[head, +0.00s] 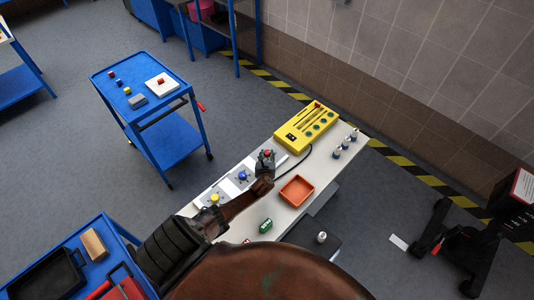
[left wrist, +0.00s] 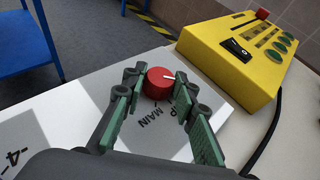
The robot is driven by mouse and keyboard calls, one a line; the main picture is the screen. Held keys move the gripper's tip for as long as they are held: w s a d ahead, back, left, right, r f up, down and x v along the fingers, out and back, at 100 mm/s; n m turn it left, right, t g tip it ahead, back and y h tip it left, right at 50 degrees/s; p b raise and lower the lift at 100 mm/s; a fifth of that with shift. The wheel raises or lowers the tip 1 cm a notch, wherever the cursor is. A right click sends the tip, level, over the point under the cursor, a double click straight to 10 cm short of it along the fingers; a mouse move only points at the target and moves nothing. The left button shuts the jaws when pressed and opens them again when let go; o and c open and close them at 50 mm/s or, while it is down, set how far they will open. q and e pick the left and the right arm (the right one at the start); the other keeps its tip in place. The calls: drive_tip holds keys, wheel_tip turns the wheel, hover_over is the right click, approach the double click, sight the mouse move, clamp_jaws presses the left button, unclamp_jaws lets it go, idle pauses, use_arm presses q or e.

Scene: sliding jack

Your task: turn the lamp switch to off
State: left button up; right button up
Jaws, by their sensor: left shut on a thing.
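A red round knob (left wrist: 159,83) with a white pointer line sits on a white plate (left wrist: 170,125) with black lettering that reads "MAIN" and a partly hidden word ending in "P". My left gripper (left wrist: 161,88) is shut on the red knob, one finger on each side. The pointer line points to the right in the left wrist view. In the head view the left gripper (head: 266,160) is over the table's far left part, with the red knob (head: 267,152) just showing. My right gripper is out of view.
A yellow box (head: 305,127) with a black rocker switch stands beyond the gripper. A blue knob (head: 243,175) and a yellow knob (head: 215,197) are nearer on the table. An orange tray (head: 297,190) and a green object (head: 265,226) lie to the right. A blue cart (head: 165,128) stands left.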

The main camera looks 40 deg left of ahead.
use_arm(q)
drive_tip(key=shift+w+a+r+n+g+y, duration=0.2)
drive_tip(key=shift+r+n+g+y, duration=0.1)
drive_tip(key=shift+n+y, duration=0.25)
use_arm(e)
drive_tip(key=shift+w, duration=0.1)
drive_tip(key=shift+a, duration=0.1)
use_arm(q)
drive_tip(key=o, duration=1.2)
drive_tip(key=shift+s+d+f, duration=0.1)
drive_tip(key=shift+f, duration=0.05)
drive_tip(key=shift+c, duration=0.2)
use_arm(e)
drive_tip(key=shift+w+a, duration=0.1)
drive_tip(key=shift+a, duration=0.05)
use_arm(q)
drive_tip(key=shift+d, duration=0.1)
